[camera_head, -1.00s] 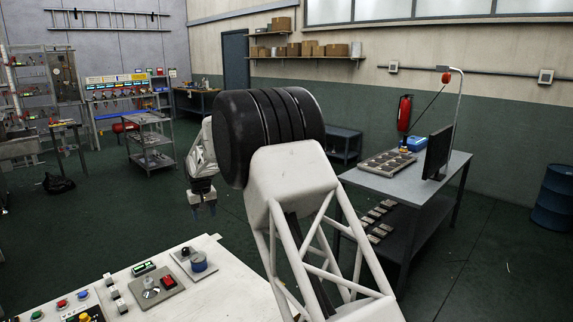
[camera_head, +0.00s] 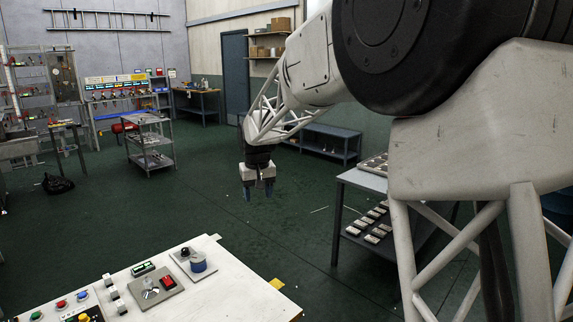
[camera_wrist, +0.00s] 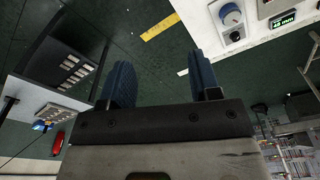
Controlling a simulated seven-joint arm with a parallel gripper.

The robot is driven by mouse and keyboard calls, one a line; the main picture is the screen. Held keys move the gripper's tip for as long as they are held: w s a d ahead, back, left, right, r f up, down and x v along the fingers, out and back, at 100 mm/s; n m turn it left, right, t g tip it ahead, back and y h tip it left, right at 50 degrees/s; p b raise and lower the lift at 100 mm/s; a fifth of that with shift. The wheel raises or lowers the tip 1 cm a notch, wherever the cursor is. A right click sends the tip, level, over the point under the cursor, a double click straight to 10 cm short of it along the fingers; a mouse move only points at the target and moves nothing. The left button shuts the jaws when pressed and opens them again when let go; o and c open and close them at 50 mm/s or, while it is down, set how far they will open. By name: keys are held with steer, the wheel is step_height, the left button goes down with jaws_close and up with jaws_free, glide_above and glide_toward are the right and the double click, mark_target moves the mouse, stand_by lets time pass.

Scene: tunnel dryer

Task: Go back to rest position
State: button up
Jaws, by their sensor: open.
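My gripper (camera_head: 258,190) hangs from my white lattice arm near the middle of the head view, with its dark blue fingers pointing down over the green floor. The fingers are apart and nothing is between them. In the wrist view my gripper (camera_wrist: 160,82) shows two blue fingers spread wide, with only dark floor between them. My large dark joint and white arm housing fill the right side of the head view and hide most of the table there.
A white control panel (camera_head: 240,285) with buttons and a blue knob (camera_head: 198,263) stands at the lower left. A table (camera_head: 362,181) with parts on its lower shelf is at right, partly hidden. A grey cart (camera_head: 150,141) stands at back left. The floor around my gripper is clear.

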steer(key=s+d+r+m, duration=0.1)
steer(key=s+d+r, duration=0.2)
steer(key=s+d, duration=0.75)
steer(key=s+d+r+m, duration=0.1)
steer(key=s+d+r, duration=0.1)
steer(key=s+d, duration=0.85)
steer(key=s+d+f, duration=0.2)
steer(key=s, duration=0.7)
steer(key=s+d+f+m+t, duration=0.1)
steer(key=s+d+f, duration=0.1)
steer(key=s, duration=0.6)
steer(key=s+d+f+m, duration=0.1)
steer(key=s+d+f, duration=0.1)
steer(key=s, duration=0.7)
steer(key=shift+s+f+t, duration=0.2)
steer(key=shift+s+t, duration=0.1)
